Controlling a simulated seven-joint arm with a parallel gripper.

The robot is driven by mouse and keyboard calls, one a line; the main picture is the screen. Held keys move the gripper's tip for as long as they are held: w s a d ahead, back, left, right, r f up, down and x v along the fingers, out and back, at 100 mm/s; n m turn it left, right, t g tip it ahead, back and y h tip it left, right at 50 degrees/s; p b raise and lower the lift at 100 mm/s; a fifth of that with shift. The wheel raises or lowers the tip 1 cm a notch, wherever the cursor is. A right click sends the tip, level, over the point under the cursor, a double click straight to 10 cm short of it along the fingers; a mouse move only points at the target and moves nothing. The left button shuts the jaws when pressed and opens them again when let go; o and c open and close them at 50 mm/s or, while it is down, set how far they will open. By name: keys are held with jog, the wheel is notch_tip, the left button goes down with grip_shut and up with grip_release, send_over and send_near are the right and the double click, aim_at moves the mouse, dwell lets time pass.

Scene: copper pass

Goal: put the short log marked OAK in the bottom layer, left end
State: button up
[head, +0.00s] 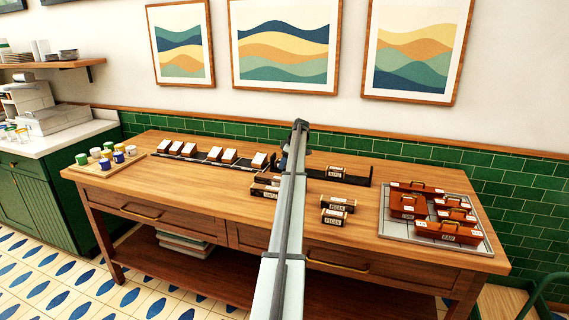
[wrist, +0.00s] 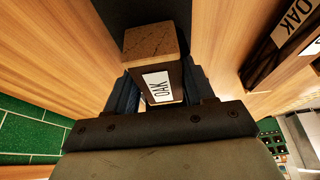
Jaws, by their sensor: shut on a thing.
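In the wrist view my gripper (wrist: 158,85) is shut on a short dark log (wrist: 152,42) with a lighter wooden end face and a white label reading OAK. Another dark log marked OAK (wrist: 262,62) lies to the right in that view, apart from the gripper. A dark surface shows beyond the held log at the top. In the head view a dark holder (head: 367,172) stands at the back of the table, with a labelled log (head: 337,173) at its right part. My arm hides most of the gripper, the held log and the holder's left part there.
Labelled logs lie on the table right of my arm (head: 337,204) and left of it (head: 264,190). A grey tray (head: 469,246) with several orange-brown handled boxes stands at right. A row of white-topped blocks (head: 228,156) and a board of small jars (head: 87,171) are at left.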

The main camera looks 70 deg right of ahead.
jog(key=shift+f, duration=0.1)
jog(key=o, duration=1.1)
jog(key=v, duration=1.2)
